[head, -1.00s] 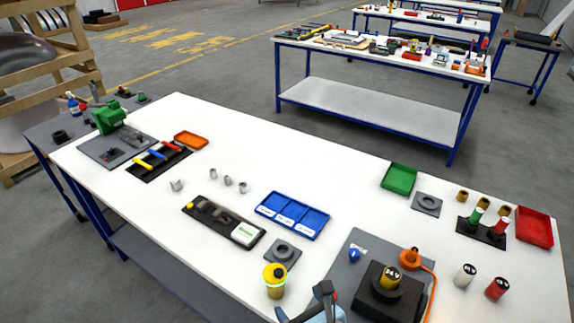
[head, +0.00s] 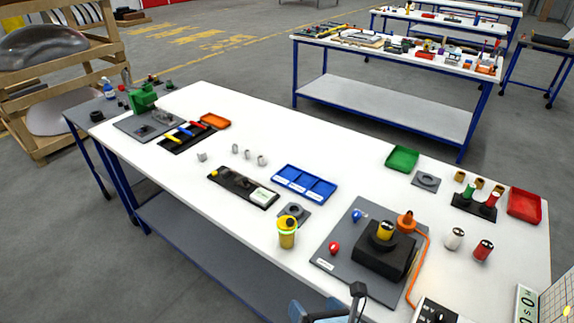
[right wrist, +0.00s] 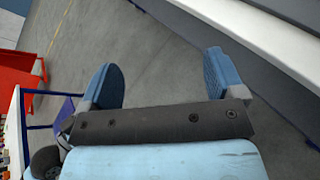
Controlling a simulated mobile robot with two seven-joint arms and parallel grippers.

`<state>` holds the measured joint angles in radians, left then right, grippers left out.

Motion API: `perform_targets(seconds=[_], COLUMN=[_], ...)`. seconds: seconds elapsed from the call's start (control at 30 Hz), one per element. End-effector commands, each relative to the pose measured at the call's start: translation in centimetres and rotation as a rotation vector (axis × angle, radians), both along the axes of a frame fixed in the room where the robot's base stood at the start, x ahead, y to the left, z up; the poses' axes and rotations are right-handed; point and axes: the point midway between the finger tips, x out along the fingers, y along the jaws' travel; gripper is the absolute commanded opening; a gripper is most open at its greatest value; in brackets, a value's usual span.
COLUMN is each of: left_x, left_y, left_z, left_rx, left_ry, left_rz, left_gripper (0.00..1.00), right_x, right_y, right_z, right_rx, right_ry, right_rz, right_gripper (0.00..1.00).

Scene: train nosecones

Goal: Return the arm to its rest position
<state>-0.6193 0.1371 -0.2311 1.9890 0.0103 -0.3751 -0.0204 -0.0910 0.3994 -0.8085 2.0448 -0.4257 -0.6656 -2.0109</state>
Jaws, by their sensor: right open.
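My right gripper (head: 328,305) shows at the bottom edge of the head view, in front of the table's near edge, and only partly in frame. In the right wrist view its two blue fingers (right wrist: 163,80) stand wide apart with nothing between them. Grey floor shows between and beyond the fingers. My left gripper is in neither view.
The white table (head: 370,185) holds a grey panel with a black block (head: 385,258), a yellow container (head: 287,232), a blue tray (head: 304,183) and a green tray (head: 403,158). In the right wrist view a white table edge (right wrist: 285,45) lies right of the fingers.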

Motion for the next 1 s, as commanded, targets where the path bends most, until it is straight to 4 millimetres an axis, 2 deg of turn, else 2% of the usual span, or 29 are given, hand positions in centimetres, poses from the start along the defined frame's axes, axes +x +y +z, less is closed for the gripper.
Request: perform_targets(seconds=[0.27, 0.5, 0.7, 0.83, 1.0], left_x=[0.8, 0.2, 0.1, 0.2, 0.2], left_y=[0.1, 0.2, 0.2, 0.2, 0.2], left_z=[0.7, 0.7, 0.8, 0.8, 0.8], left_rx=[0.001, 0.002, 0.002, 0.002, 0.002], left_ry=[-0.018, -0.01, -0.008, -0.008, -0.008], left_rz=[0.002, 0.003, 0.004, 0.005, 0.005], left_gripper=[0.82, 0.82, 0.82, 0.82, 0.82], right_x=[-1.5, -4.4, -7.2, -8.4, -8.7], right_y=[-2.8, -7.7, -11.8, -13.3, -13.7], right_z=[-3.0, -6.9, -9.5, -10.4, -10.6], right_rx=[0.714, 1.496, 2.026, 2.212, 2.267], right_ry=[0.415, 0.776, 0.919, 0.947, 0.952], right_rz=[-0.403, -0.902, -1.235, -1.342, -1.37], right_gripper=[0.88, 0.88, 0.88, 0.88, 0.88])
